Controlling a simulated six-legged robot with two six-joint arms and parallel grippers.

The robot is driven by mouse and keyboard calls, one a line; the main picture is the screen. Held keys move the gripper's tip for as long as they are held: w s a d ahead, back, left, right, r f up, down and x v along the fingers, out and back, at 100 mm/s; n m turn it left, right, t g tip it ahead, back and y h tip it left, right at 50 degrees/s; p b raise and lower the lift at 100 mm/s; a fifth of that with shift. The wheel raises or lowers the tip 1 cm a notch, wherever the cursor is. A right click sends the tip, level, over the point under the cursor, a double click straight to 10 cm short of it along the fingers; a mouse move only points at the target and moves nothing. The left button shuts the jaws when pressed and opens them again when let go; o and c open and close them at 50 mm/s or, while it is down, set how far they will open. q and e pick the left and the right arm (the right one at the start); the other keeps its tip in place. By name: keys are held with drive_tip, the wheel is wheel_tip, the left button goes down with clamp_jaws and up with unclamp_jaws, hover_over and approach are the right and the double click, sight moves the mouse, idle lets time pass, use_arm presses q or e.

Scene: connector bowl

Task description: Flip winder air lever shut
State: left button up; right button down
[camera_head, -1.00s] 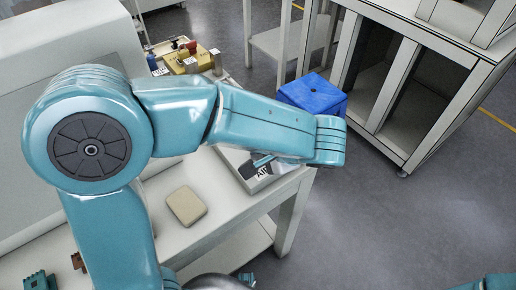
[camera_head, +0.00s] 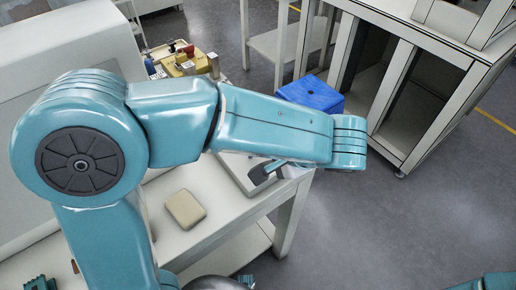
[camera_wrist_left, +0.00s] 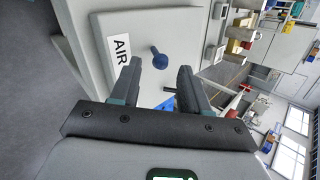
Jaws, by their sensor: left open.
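The winder's air lever shows in the left wrist view as a dark blue round-ended knob on a stem (camera_wrist_left: 158,57), standing on a pale grey panel (camera_wrist_left: 178,27). A white AIR label (camera_wrist_left: 121,48) is beside it. My left gripper (camera_wrist_left: 157,76) is open, its two dark fingers pointing at the panel, with the lever in front of the gap between them. I cannot tell whether they touch. In the head view my left gripper (camera_head: 265,173) is at the pale box (camera_head: 237,166) on the bench corner, partly hidden by my arm; the lever is hidden there.
A beige block (camera_head: 185,209) lies on the white bench (camera_head: 222,222). Yellow and red parts (camera_head: 182,62) sit at the back.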

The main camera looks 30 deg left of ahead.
use_arm(q)
drive_tip(key=p+v, duration=0.1)
drive_tip(key=v, duration=1.1)
drive_tip(key=shift+p, duration=0.4)
